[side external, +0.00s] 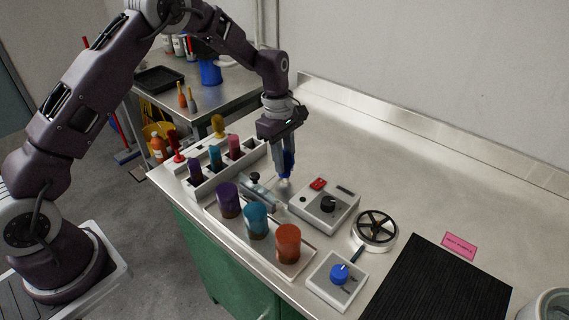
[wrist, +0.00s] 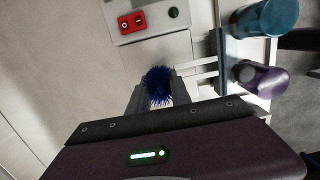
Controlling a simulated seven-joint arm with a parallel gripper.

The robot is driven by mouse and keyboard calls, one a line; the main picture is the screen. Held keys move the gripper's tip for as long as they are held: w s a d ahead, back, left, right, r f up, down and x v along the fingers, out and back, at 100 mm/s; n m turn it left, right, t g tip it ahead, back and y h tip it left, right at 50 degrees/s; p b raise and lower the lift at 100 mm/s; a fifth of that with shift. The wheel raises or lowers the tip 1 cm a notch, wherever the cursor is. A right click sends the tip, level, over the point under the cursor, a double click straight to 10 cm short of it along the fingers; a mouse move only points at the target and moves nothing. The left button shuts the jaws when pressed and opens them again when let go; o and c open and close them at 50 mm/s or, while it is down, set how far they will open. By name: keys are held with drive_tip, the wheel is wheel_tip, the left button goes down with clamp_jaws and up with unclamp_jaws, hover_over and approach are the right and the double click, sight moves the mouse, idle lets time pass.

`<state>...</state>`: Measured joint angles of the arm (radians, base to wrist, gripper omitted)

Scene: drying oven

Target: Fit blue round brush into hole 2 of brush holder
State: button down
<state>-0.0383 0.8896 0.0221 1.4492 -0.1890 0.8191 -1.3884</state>
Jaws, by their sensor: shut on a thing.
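The blue round brush (wrist: 157,85) is between the jaws of my gripper (wrist: 158,100) in the wrist view, its blue bristles showing past the fingertips. In the side external view my gripper (side external: 286,168) points down, shut on the blue brush (side external: 289,162), above the bench and left of the grey control box. A long white rack (side external: 225,172) stands to its left, with purple, teal and pinkish-red pieces in square openings. It looks like the brush holder, but I cannot read any hole numbers. A red brush (side external: 176,147) and a yellow brush (side external: 218,125) stand beside or behind it.
A white tray (side external: 300,262) holds purple, blue and orange cups in front of the rack. A metal fixture with a black knob (side external: 255,177) lies between rack and gripper. The control box (side external: 325,211) and a handwheel (side external: 376,228) stand to the right. The back right bench is clear.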

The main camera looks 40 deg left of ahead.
wheel_tip(320, 180, up, 15)
drive_tip(key=s+a+n, duration=0.3)
drive_tip(key=a, duration=1.1)
drive_tip(key=s+a+n, duration=0.3)
drive_tip(key=s+a, duration=0.1)
drive_tip(key=a, duration=0.9)
wheel_tip(320, 180, down, 7)
drive_tip(key=shift+w+f+t, duration=0.15)
drive_tip(key=shift+w+t, duration=0.1)
drive_tip(key=shift+t, duration=0.15)
drive_tip(key=shift+f, duration=2.9)
drive_tip(key=shift+f, duration=1.35)
